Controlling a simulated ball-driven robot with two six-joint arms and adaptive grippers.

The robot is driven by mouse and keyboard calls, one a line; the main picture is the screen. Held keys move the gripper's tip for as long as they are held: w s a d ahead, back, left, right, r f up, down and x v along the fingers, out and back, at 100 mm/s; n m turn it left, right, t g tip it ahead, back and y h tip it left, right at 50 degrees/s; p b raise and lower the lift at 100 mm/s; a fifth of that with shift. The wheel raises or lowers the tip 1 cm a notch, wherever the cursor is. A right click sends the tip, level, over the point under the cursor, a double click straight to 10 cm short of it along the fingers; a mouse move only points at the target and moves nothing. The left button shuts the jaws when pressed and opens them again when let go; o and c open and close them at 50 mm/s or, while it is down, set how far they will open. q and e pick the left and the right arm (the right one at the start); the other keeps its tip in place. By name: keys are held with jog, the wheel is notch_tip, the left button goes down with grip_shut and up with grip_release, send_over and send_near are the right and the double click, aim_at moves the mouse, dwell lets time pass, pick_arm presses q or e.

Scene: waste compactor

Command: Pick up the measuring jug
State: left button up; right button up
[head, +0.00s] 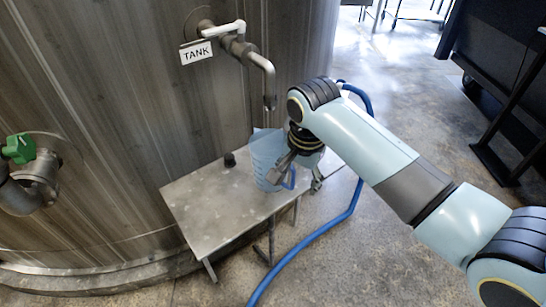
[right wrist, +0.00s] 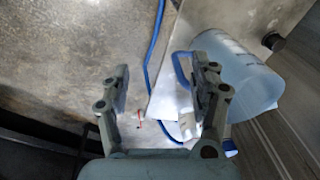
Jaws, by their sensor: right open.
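The measuring jug (head: 262,153) is translucent blue with a blue handle (head: 291,178). It stands upright on the metal bench, below the tank's spout. My right gripper (head: 284,172) is at the jug's right side, close to the handle, and partly covers the jug. In the right wrist view my right gripper (right wrist: 160,75) is open. The jug (right wrist: 250,75) lies to the right there, and its handle (right wrist: 180,70) shows between the fingers, nearer the right one. I cannot tell whether a finger touches it. My left gripper is not in view.
The metal bench (head: 205,215) has a small black knob-like object (head: 230,159) on it. A bent pipe spout (head: 268,85) with a white tap handle hangs from the tank (head: 110,120). A blue hose (head: 320,232) runs over the floor.

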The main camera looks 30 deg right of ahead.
jog(key=w+r+m, duration=0.3)
jog(key=w+m, duration=0.4)
jog(key=w, duration=0.1)
notch_tip(320, 180, down, 7)
jog(key=shift+s+f+g, duration=0.15)
jog(key=shift+s+g, duration=0.1)
jog(key=shift+g, duration=0.15)
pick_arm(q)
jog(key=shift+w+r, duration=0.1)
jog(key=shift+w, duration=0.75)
pick_arm(e)
grip_shut()
